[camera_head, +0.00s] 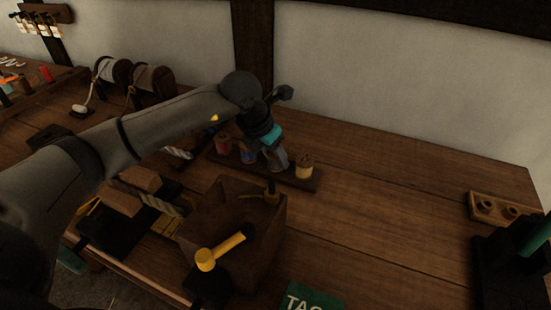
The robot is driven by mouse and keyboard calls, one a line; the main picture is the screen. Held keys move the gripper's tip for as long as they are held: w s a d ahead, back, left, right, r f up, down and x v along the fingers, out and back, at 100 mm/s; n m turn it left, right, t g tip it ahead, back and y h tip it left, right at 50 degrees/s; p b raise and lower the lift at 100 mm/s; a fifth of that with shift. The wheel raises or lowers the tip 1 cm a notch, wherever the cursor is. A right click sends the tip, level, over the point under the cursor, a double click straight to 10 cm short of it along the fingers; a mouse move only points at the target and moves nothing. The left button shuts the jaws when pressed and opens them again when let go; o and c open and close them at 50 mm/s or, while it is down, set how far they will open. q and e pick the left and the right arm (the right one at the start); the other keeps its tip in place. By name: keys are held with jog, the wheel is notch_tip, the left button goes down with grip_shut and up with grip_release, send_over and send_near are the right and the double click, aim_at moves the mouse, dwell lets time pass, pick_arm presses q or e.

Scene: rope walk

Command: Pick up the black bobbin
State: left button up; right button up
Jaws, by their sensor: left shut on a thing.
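My left gripper (274,168) points down over the back edge of a brown wooden box, in front of a bobbin rack (315,183). It is shut on a small dark thing, which I take to be the black bobbin (271,187). The fingers cover part of it, and a pale tan part shows at its lower end. Whether it touches the box is hard to tell.
The brown box (205,222) stands just in front of the rack, with a yellow mallet (228,246) at its front. A green sign (313,297) is at the bottom edge. A holed wooden block (500,210) is at far right. The table's right middle is clear.

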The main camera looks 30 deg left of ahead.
pick_arm(q)
grip_shut()
pick_arm(e)
jog(key=shift+a, duration=0.15)
pick_arm(q)
jog(key=shift+r, duration=0.2)
pick_arm(e)
jog(key=shift+s, duration=0.15)
pick_arm(q)
jog(key=shift+r, duration=0.25)
notch_tip(320, 180, up, 19)
jog(key=p, duration=0.3)
jog(key=shift+r+p, duration=0.2)
jog(key=shift+p, duration=0.15)
pick_arm(e)
jog(key=r, duration=0.1)
jog(key=s+r, duration=0.1)
jog(key=r, duration=0.1)
jog(key=shift+s+a+r, duration=0.2)
jog(key=shift+a+r, duration=0.05)
jog(key=shift+a, duration=0.15)
